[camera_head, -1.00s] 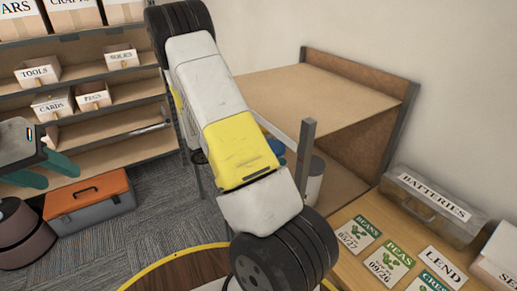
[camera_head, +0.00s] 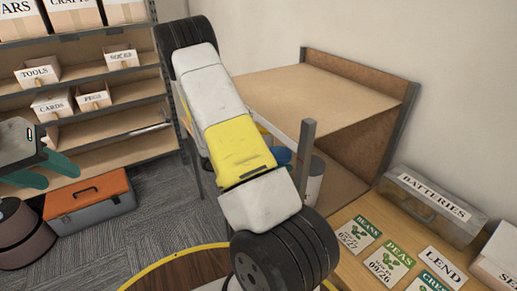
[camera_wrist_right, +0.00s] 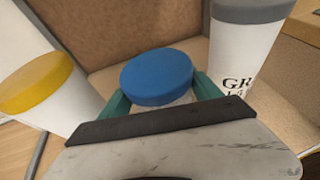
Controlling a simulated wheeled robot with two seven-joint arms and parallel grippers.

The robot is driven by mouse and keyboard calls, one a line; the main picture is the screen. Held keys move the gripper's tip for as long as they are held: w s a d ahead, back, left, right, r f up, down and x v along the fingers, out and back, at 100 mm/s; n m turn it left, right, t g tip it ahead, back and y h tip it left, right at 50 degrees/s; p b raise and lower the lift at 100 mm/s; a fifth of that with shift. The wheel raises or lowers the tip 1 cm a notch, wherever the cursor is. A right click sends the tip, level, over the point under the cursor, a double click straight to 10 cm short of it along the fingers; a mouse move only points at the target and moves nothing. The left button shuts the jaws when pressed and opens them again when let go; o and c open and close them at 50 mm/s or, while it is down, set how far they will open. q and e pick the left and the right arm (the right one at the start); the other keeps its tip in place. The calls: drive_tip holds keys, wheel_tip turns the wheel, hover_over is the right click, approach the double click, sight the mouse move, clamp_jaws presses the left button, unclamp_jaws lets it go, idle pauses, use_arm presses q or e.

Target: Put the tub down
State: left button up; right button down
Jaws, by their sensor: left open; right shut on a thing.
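The tub with a blue lid (camera_wrist_right: 158,78) is between the teal fingers of my right gripper (camera_wrist_right: 163,98), which is shut on it in the right wrist view. The tub's body is mostly hidden by the lid and the gripper; I cannot tell whether its base touches the shelf board. In the head view a little of the blue lid (camera_head: 284,156) shows behind my right arm, which hides the right gripper. My left gripper (camera_head: 60,176) is open and empty at the left, above the grey carpet near the orange toolbox.
A tub with a grey lid (camera_wrist_right: 240,50) stands right of the blue-lidded one, and a tub with a yellow lid (camera_wrist_right: 35,85) is at the left. The shelf unit (camera_head: 310,92) has a grey post in front. A batteries case (camera_head: 432,207) and seed packets lie on the bench.

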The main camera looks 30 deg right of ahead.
drive_tip(key=shift+c, duration=0.6)
unclamp_jaws()
drive_tip(key=shift+f, duration=0.1)
drive_tip(key=shift+a+r, duration=0.15)
drive_tip(key=shift+r, duration=0.05)
drive_tip(key=v, duration=1.1)
drive_tip(key=s+a+r+m+t+y, duration=0.3)
drive_tip(key=s+a+r+m+y, duration=0.4)
drive_tip(key=r, duration=0.5)
drive_tip(key=s+a+r+m+t+y, duration=0.4)
drive_tip(key=s+a+r+m+y, duration=0.4)
drive_tip(key=r, duration=0.3)
drive_tip(key=shift+s+r+m+t+y, duration=0.3)
drive_tip(key=shift+r+m+y, duration=0.1)
drive_tip(key=shift+m+y, duration=0.2)
drive_tip(key=shift+a, duration=0.1)
